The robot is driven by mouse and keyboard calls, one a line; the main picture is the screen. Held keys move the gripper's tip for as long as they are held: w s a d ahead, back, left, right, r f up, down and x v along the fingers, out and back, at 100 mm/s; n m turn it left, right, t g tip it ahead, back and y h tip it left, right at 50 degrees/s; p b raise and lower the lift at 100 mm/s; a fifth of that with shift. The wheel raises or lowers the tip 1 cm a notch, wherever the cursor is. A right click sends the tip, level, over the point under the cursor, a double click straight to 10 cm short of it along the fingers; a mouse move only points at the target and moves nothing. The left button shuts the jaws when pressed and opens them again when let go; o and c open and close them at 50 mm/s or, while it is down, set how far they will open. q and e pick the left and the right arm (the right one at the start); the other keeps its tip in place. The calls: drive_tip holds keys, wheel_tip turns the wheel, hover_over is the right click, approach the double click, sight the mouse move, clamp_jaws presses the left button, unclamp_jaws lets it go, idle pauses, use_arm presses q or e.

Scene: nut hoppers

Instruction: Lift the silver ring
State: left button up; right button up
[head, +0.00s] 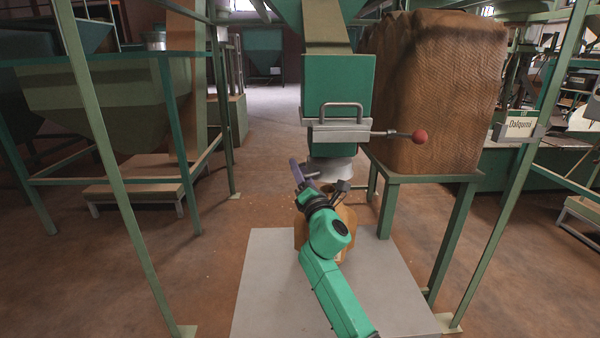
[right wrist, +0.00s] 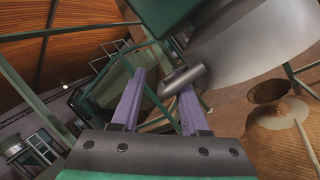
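A silver band (head: 333,169), which looks like the silver ring, sits around the spout under the green hopper box. Its curved silver surface fills the upper right of the right wrist view (right wrist: 240,50). A short round metal bar (right wrist: 184,80) sticks out beside it. My right gripper (head: 305,178) is at the left of the band, with a purple finger showing. In the right wrist view its two purple fingers (right wrist: 160,92) are spread apart. The bar's end lies between them, close to the right finger; I cannot tell if they touch. My left gripper is out of view.
Above is a slide gate with a grey handle (head: 341,112) and a lever with a red knob (head: 419,136). A brown sack (head: 348,217) is under the spout, partly hidden by my arm. A grey platform (head: 265,285) lies below. Green posts stand on both sides.

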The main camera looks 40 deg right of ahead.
drive_tip(key=shift+f, duration=0.1)
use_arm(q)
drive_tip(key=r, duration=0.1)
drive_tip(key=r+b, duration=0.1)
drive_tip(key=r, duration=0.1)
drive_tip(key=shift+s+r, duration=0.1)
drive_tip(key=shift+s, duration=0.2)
use_arm(e)
drive_tip(key=v, duration=1.4)
drive_tip(key=shift+s, duration=0.3)
drive_tip(key=shift+a, duration=0.1)
